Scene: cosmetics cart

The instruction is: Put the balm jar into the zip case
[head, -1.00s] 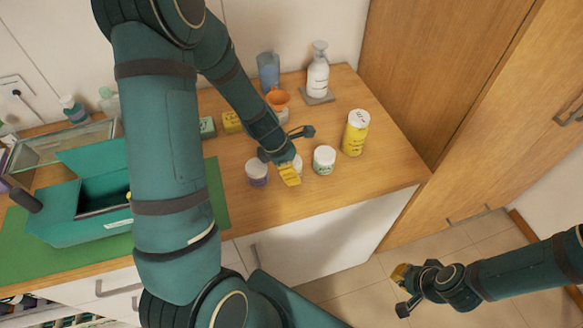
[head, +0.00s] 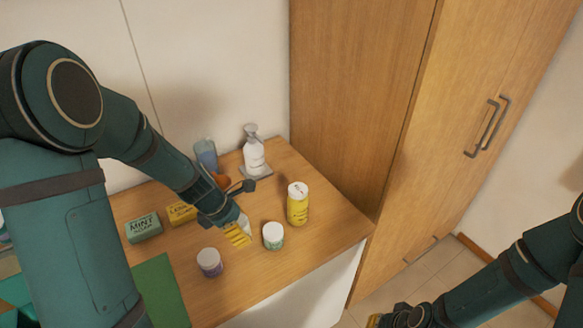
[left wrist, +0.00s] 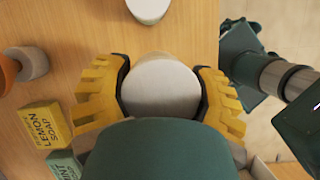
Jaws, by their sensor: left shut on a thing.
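My left gripper (head: 240,232) is shut on a white-lidded jar, seen from above between the yellow fingers in the left wrist view (left wrist: 161,88). Its label is hidden, so I cannot read whether it is the balm jar. In the head view the gripper mostly covers it, at counter level. A white-lidded jar with a green label (head: 273,237) stands just right of the gripper, and one with a purple label (head: 210,262) stands to its left and nearer. The teal zip case (head: 15,291) shows only partly at the left edge. My right gripper (head: 388,319) is cut off by the bottom edge.
A yellow canister (head: 298,206) and a white pump bottle (head: 254,152) stand at the back right. Mint soap (head: 143,227) and lemon soap (head: 182,213) lie left of my left gripper. A green mat (head: 158,290) lies nearer.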

